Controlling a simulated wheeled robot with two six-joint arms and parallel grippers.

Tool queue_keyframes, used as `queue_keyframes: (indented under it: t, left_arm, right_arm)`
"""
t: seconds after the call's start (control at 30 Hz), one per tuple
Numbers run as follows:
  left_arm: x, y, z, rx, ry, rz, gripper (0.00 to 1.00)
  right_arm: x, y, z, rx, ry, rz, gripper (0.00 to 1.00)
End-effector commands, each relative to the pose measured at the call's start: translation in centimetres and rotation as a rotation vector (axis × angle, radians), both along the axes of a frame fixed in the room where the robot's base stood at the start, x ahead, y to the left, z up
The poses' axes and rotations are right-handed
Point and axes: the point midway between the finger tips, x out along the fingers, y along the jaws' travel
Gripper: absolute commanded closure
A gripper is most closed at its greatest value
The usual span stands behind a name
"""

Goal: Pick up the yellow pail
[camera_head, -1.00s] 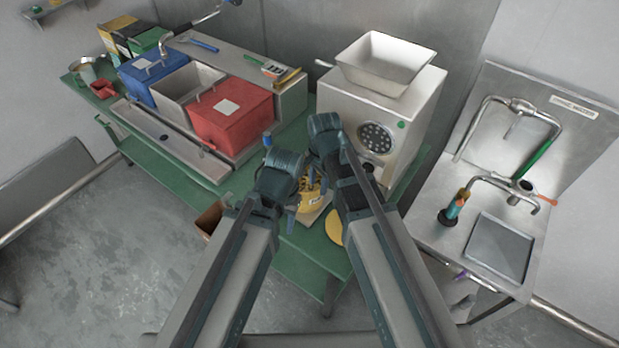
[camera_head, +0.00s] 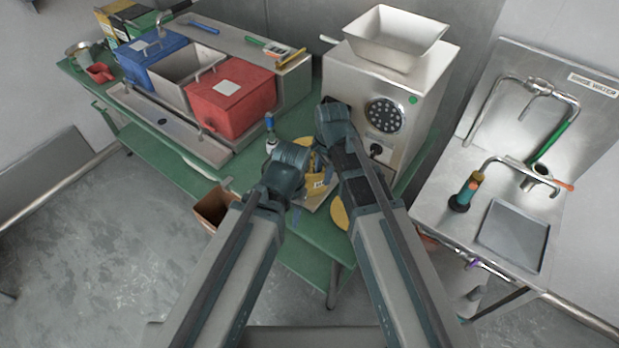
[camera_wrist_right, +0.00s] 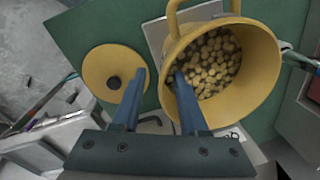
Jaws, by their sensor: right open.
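The yellow pail (camera_head: 318,184) stands on the green table in front of the grinder, partly hidden between my two wrists in the head view. My right gripper (camera_wrist_right: 160,85) is open. One finger overlaps the pail's near rim and opening; the other is outside, to the left. I cannot tell whether they touch. My left gripper (camera_head: 298,208) is beside the pail's left side in the head view, mostly hidden by its wrist; its jaw state is unclear.
The grinder (camera_head: 395,80) stands just behind. A red box (camera_head: 235,105) and blue box (camera_head: 150,58) are at the left, a steel sink stand (camera_head: 475,185) at the right. A brown box (camera_head: 213,207) sits lower left.

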Motion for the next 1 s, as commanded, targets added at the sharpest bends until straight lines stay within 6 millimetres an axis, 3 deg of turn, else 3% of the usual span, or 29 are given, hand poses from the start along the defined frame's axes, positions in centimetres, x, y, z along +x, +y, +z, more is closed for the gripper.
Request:
queue_keyframes:
  t: [0.07, 0.47, 0.8, 1.0]
  left_arm:
    - [0.0, 0.0, -1.5, 0.000, 0.000, 0.000, 0.50]
    - [0.0, 0.0, -2.4, 0.000, 0.000, 0.000, 0.50]
    - [0.0, 0.0, -6.5, 0.000, 0.000, 0.000, 0.50]
    - [0.0, 0.0, -6.8, 0.000, 0.000, 0.000, 0.50]
  right_arm:
    - [0.1, 0.1, -1.5, 0.000, 0.000, 0.000, 0.57]
    - [0.3, 0.1, -2.5, 0.000, 0.000, 0.000, 0.57]
    - [0.9, 0.2, -6.5, 0.000, 0.000, 0.001, 0.57]
    - [1.0, 0.3, -6.8, 0.000, 0.000, 0.000, 0.57]
